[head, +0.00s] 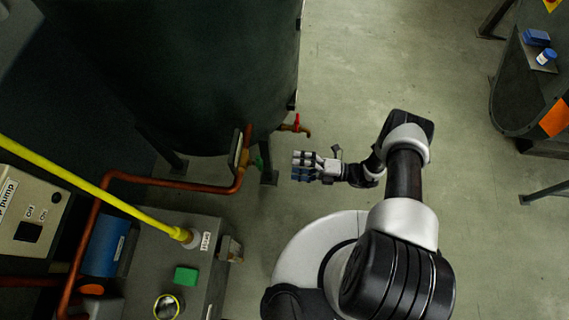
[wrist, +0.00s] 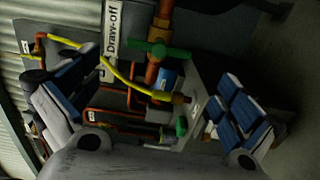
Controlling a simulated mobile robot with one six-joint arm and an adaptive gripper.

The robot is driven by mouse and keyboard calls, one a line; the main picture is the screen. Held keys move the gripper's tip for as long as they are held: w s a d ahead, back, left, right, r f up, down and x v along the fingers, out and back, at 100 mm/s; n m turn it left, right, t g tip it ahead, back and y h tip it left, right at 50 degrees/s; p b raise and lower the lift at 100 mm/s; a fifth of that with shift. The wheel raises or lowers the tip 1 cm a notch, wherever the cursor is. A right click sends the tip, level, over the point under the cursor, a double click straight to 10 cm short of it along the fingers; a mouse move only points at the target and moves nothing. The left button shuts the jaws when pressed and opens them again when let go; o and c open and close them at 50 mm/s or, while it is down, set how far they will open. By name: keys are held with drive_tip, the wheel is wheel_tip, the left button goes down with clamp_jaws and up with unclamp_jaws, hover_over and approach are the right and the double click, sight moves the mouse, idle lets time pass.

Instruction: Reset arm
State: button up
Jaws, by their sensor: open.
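My gripper (head: 298,166) is in the middle of the head view, held over the floor just right of the dark tank. In the wrist view the two blue-padded fingers of my gripper (wrist: 150,110) stand wide apart, with nothing held between them. Beyond the fingers, the wrist view shows a green valve handle (wrist: 158,50) on a copper pipe and a "Draw-off" label (wrist: 110,45). My arm is bent, with its forearm reaching left toward the tank side.
The big dark tank (head: 190,70) has a red-handled tap (head: 296,124) close above my gripper. A grey pump unit (head: 160,260) with copper pipes and a yellow hose (head: 90,185) stands at lower left. Dark machinery (head: 515,95) is at right. Open floor (head: 350,60) lies between.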

idle(0.6)
drive_tip(key=w+d+r+n+g+h, duration=0.2)
drive_tip(key=r+n+g+h, duration=0.15)
drive_tip(key=r+n, duration=0.9)
drive_tip(key=w+d+r+n+g+h, duration=0.15)
drive_tip(key=r+n+h, duration=0.45)
drive_tip(key=r, duration=1.2)
drive_tip(key=s+d+r+n+t+h, duration=0.4)
drive_tip(key=s+r+n, duration=0.5)
drive_tip(key=s+d+r+n+t+h, duration=0.4)
drive_tip(key=s+d+r+n, duration=0.1)
drive_tip(key=s+r+n, duration=0.3)
drive_tip(key=shift+s+r+n, duration=0.35)
drive_tip(key=shift+r+n, duration=0.3)
drive_tip(key=shift+n, duration=0.1)
drive_tip(key=shift+h, duration=0.25)
